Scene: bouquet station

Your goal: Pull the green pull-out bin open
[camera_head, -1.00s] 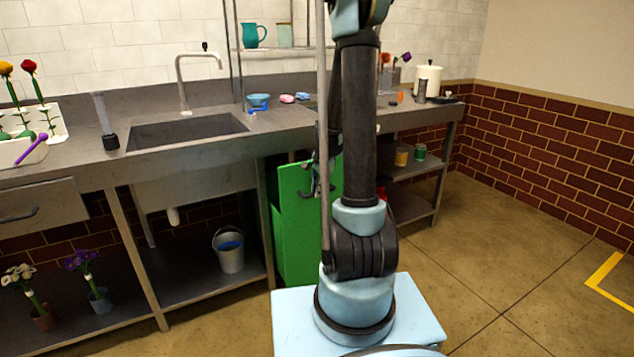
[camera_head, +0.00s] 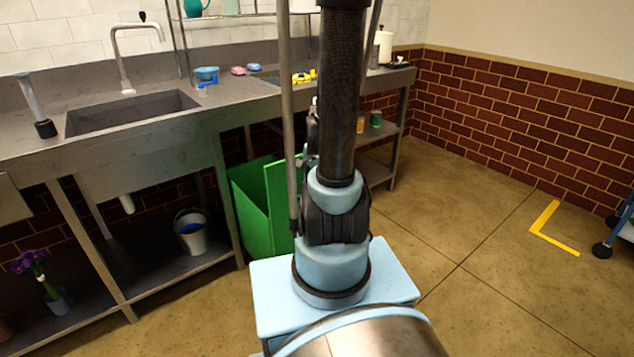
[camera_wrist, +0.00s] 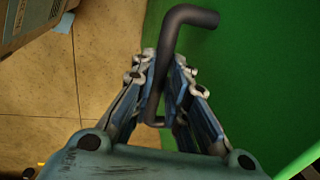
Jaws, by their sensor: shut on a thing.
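The green pull-out bin (camera_head: 252,212) stands out from under the counter in the head view, with its open top and inside showing. My arm hides its right part. In the wrist view the bin's green front (camera_wrist: 265,60) fills the right side. A dark bent handle (camera_wrist: 192,16) on it runs down between the fingers of my gripper (camera_wrist: 166,72), which is shut on the handle. In the head view my gripper (camera_head: 308,160) is mostly hidden behind my arm, near the bin's front.
The counter with the sink (camera_head: 130,110) runs along the wall. A bucket (camera_head: 190,232) stands on the shelf left of the bin. Cans (camera_head: 375,119) stand on a shelf at right. The floor (camera_head: 470,220) to the right is clear up to a blue cart (camera_head: 622,222).

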